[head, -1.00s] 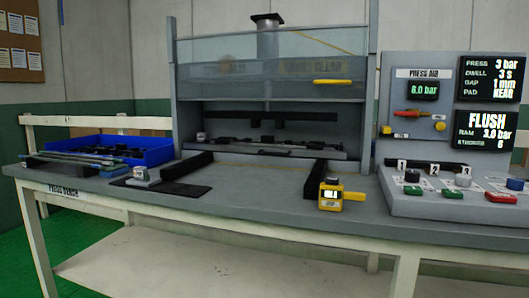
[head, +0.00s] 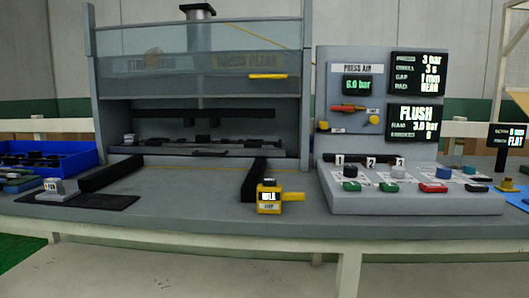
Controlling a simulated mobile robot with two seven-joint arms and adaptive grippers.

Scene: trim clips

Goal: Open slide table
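The press (head: 195,85) stands at the back of the bench, with a clear guard and a yellow handle bar (head: 267,76) across its front. Below the guard, the slide table (head: 185,149) appears as a grey plate inside the press opening, with a dark bar-shaped handle (head: 197,154) at its front edge. Two dark rails (head: 112,173) and (head: 254,179) run forward from the opening, with bare grey bench between them. Neither of my grippers is in view.
A yellow gauge (head: 269,197) stands by the right rail's front end. A control panel (head: 412,203) with several buttons is at the right. A blue bin (head: 82,157) and a dark mat (head: 88,201) are at the left.

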